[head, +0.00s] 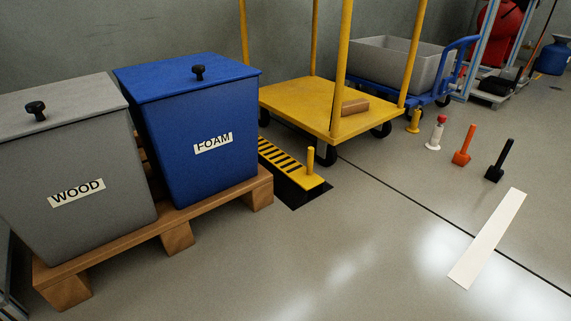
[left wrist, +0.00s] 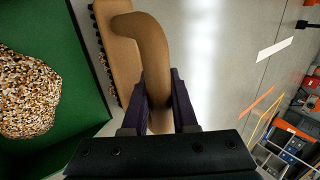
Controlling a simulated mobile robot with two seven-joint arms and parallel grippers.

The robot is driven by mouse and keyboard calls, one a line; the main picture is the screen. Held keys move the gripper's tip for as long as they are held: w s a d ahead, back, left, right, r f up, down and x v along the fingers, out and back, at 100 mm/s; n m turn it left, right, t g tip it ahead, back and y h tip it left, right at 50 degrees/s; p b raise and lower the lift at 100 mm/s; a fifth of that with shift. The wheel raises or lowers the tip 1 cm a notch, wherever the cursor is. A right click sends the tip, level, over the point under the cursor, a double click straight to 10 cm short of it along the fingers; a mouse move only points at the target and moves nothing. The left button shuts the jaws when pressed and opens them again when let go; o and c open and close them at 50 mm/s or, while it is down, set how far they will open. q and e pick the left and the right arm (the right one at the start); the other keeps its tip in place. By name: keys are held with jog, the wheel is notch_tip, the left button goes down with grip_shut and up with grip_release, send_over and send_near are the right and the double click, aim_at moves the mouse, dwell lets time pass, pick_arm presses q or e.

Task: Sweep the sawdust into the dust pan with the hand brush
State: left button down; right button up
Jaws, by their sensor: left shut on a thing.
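My left gripper (left wrist: 160,98) shows in the left wrist view, shut on the curved handle of a brown hand brush (left wrist: 151,45). The brush's flat block with dark bristles lies to the left of the handle, its bristles facing left. A pile of speckled tan and brown sawdust (left wrist: 28,92) lies on a green surface (left wrist: 75,120) at the left of that view, apart from the bristles. I cannot tell whether this green surface is the dust pan. Neither gripper shows in the head view, and my right gripper is not seen.
In the head view, a grey WOOD bin (head: 75,165) and a blue FOAM bin (head: 185,130) stand on a wooden pallet (head: 178,238). A yellow cart (head: 300,107) stands behind them. A white strip (head: 488,240) lies on the floor at right. The front floor is mostly clear.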

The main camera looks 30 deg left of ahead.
pick_arm(q)
jog(key=shift+s+a+f, duration=0.1)
jog(key=shift+s+a, duration=0.1)
jog(key=shift+s, duration=0.35)
notch_tip(320, 180, up, 7)
jog(key=p, duration=0.7)
